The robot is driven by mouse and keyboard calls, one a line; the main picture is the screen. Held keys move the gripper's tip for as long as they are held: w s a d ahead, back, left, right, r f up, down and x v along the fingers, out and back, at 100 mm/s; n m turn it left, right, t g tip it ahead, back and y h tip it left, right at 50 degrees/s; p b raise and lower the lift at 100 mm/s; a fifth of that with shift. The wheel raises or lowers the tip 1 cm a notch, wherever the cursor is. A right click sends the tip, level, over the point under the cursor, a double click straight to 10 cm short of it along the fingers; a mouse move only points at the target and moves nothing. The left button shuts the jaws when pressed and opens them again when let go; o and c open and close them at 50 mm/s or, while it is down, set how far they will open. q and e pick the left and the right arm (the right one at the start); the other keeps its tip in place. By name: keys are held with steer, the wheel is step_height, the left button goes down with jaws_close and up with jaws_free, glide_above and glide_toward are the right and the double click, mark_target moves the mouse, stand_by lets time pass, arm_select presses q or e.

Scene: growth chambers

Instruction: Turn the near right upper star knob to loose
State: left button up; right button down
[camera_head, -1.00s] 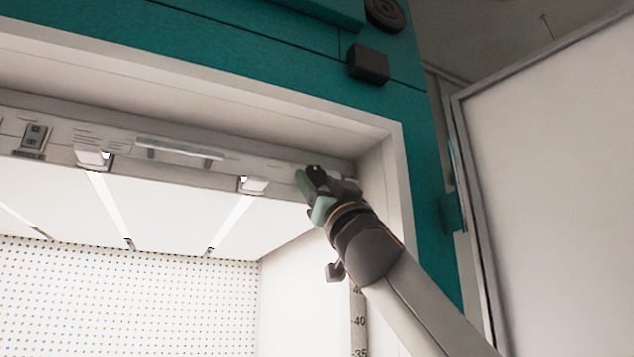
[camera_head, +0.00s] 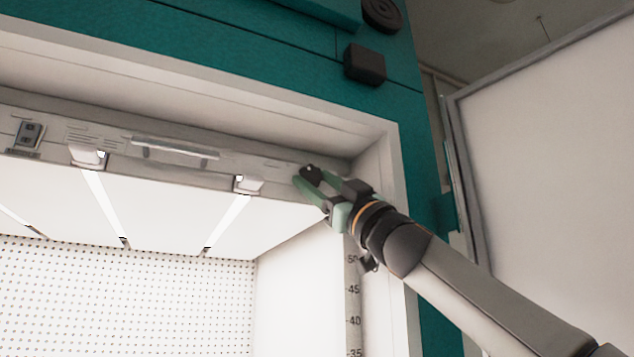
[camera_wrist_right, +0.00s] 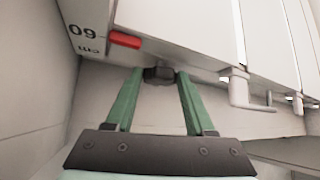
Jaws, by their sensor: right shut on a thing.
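The star knob (camera_wrist_right: 158,75) is a small dark knob on the grey rail at the upper right of the chamber opening. In the right wrist view it sits between the tips of the two green fingers. In the head view the dark knob (camera_head: 311,174) shows at the fingertips, partly covered by them. My right gripper (camera_head: 308,182) is shut on the knob, reaching up from the lower right; it also shows in the right wrist view (camera_wrist_right: 157,82). The knob's lobes are too small to make out. My left gripper is in neither view.
The light rail (camera_head: 110,140) runs along the top of the opening, with white brackets (camera_head: 248,184) below it. The white chamber wall carries a height scale (camera_head: 353,300) and, in the wrist view, a red marker (camera_wrist_right: 125,39). An open door (camera_head: 560,180) stands at the right.

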stand_by(0.6)
steer(key=shift+c, duration=1.2)
jaws_free()
steer(key=shift+a+f+m+t+h, duration=0.1)
steer(key=shift+a+m+t+h, duration=0.05)
steer(key=shift+m+t+h, duration=1.05)
steer(key=shift+a+m+t+h, duration=0.1)
steer(key=shift+m+t+h, duration=0.65)
steer(key=shift+m, duration=0.85)
